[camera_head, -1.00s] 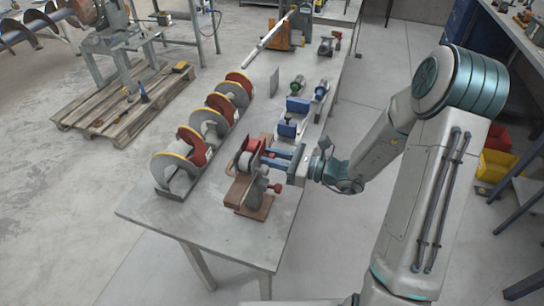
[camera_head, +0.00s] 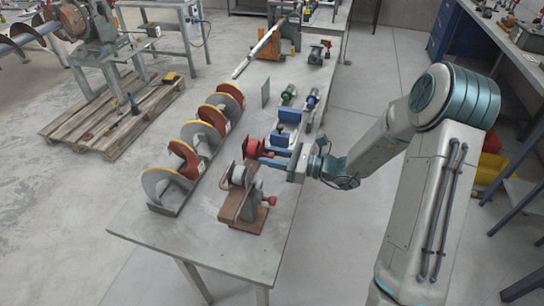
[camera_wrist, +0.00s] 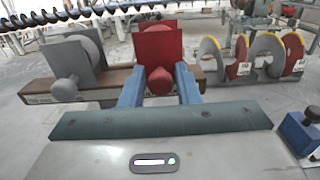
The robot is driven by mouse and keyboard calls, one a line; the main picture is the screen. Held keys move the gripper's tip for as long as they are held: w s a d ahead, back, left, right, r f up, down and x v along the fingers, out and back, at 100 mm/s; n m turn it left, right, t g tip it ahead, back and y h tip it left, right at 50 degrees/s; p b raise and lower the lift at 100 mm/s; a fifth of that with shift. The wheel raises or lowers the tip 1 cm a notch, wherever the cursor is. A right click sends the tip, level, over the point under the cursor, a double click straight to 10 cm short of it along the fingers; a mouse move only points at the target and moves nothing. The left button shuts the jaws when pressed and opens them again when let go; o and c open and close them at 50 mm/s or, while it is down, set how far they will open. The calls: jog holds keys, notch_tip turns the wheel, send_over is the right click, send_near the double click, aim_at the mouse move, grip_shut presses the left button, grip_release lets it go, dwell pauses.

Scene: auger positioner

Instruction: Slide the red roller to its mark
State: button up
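The red roller (camera_head: 252,147) sits on its red carriage at the far end of a brown wooden rail (camera_head: 228,206). In the wrist view the red carriage (camera_wrist: 158,52) stands upright, with a round red knob (camera_wrist: 160,82) facing me. My gripper (camera_head: 266,158) reaches in from the right. A grey roller and carriage (camera_wrist: 72,62) with a grey knob stand to the left on the rail, apart from the red one. The mark cannot be made out.
Blue blocks and rollers (camera_head: 289,115) stand behind my gripper. A small upright grey plate (camera_head: 265,93) is farther back. The table's near end (camera_head: 200,245) is clear.

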jog(key=b+v, duration=0.1)
jog(key=v, duration=1.3)
jog(key=shift+b, duration=0.4)
jog(key=shift+a, duration=0.15)
jog(key=s+a+r+n+g+h, duration=0.2)
jog(key=s+a+n+g+h, duration=0.2)
jog(key=s+n+g+h, duration=0.6)
jog(key=s+d+r+n+t+h, duration=0.5)
jog(key=s+d+n+t+h, duration=0.2)
jog(key=n, duration=0.4)
jog(key=shift+s+d+t, duration=0.2)
jog(key=shift+s+t, duration=0.5)
jog(key=shift+s, duration=0.3)
